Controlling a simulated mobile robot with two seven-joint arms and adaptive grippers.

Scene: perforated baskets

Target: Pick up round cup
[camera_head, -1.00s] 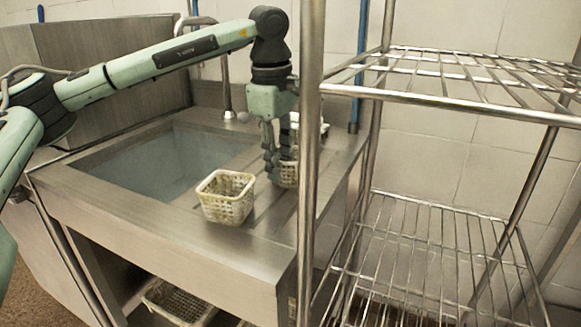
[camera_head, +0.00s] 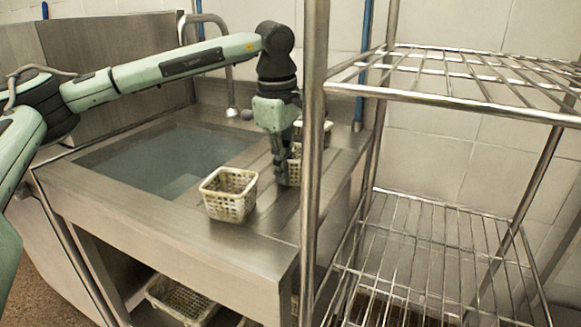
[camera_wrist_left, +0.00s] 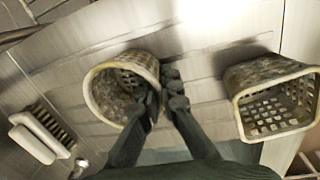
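The round cup, a beige perforated basket, stands on the steel counter. In the wrist view the cup (camera_wrist_left: 92,92) shows its open mouth, and in the head view the cup (camera_head: 295,170) is mostly hidden behind my gripper and the rack post. My left gripper (camera_head: 283,178) points down at the cup. In the wrist view the left gripper (camera_wrist_left: 163,95) has its fingertips close together, one over the mouth and one along the outer wall, with the wall between them. The cup seems to rest on the counter. My right gripper is not in view.
A square perforated basket (camera_head: 229,197) stands on the counter near the sink (camera_head: 150,160). A wire rack (camera_head: 440,100) with a tall post stands close on the right. Another basket (camera_head: 180,302) sits on the shelf below.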

